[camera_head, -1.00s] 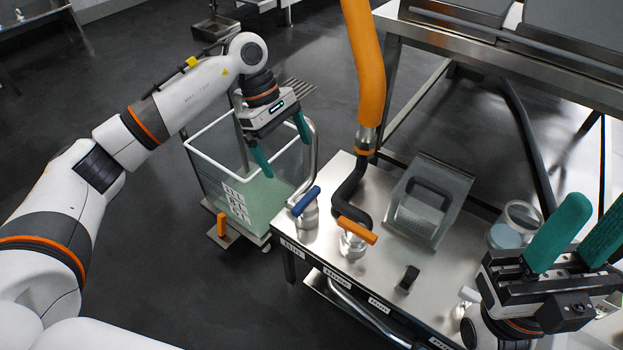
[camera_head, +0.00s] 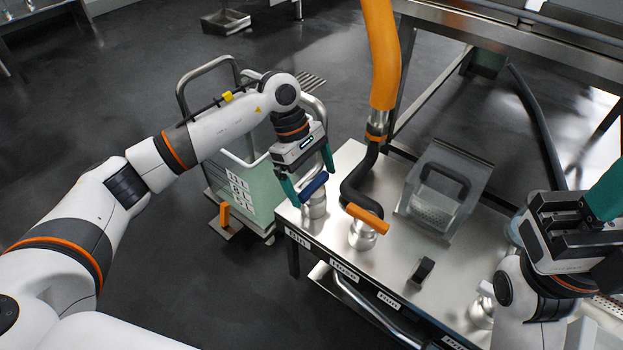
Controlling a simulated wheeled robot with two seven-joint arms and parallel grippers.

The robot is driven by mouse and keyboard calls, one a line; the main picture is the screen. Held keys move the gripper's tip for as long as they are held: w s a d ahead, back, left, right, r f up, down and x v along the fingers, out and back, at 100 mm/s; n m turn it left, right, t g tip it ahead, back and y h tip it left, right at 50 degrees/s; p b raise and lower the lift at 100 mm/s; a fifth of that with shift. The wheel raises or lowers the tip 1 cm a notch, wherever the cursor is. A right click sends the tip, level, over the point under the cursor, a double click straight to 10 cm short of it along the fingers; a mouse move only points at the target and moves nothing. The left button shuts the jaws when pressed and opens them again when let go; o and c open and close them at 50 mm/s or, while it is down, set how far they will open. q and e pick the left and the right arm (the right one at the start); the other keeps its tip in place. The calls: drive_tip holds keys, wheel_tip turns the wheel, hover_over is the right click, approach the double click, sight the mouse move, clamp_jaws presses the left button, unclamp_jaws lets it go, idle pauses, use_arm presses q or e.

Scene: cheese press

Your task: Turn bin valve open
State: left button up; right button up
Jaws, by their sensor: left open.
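The bin valve has a blue lever handle (camera_head: 314,186) on a metal body (camera_head: 316,206), at the left end of the steel table behind the label "BIN". My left gripper (camera_head: 311,189) is over the blue handle with its teal fingers apart, one on the left side and one at the far right side of it. I cannot tell whether the fingers touch the handle. My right gripper (camera_head: 607,195) is at the right edge, cut off by the frame. Only one of its teal fingers shows clearly.
An orange-handled valve (camera_head: 366,218) stands just right of the blue one, with a black pipe and orange hose (camera_head: 381,55) rising behind it. A clear-sided box (camera_head: 437,195) and a black knob (camera_head: 423,270) are farther right. A wheeled bin (camera_head: 258,192) stands left of the table.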

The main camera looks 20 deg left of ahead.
use_arm(q)
drive_tip(key=c, duration=0.9)
